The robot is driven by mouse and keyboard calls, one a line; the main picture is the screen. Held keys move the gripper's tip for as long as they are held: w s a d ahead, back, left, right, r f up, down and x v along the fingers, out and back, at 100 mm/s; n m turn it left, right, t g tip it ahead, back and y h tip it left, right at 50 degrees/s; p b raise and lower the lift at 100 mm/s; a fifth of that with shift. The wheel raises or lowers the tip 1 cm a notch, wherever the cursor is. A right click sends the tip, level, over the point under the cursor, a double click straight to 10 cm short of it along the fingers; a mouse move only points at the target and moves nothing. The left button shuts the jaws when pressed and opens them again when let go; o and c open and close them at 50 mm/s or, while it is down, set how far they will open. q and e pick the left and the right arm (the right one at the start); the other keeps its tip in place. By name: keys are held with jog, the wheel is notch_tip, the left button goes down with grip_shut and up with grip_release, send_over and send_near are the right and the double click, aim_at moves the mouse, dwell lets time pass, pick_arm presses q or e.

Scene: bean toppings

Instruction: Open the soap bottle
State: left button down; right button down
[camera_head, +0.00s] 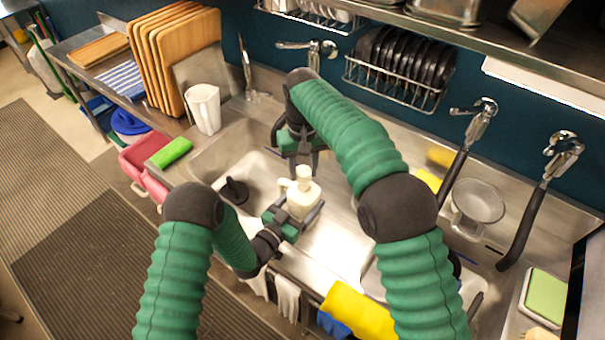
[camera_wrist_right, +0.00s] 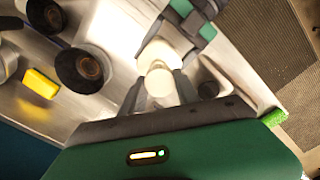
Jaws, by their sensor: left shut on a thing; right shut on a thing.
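The cream soap bottle (camera_head: 299,203) stands upright over the sink in the head view, with its pump top (camera_head: 304,174) uppermost. My left gripper (camera_head: 296,216) is shut around the bottle's body from the front. My right gripper (camera_head: 302,163) reaches down from behind and is shut on the pump top. In the right wrist view, the round pump top (camera_wrist_right: 160,84) lies between the right fingers, with the bottle body (camera_wrist_right: 160,54) beyond it and my left gripper (camera_wrist_right: 183,28) around the body. The pump top appears seated on the bottle; any gap at the neck is hidden.
A black plunger-like object (camera_head: 234,190) is in the left sink basin. A white pitcher (camera_head: 204,108) and green sponge (camera_head: 172,152) are at left. A tap (camera_head: 308,47) and dish rack (camera_head: 400,65) are behind. A yellow cloth (camera_head: 357,311) hangs over the front edge.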

jog(key=shift+r, duration=0.9)
pick_arm(q)
grip_release()
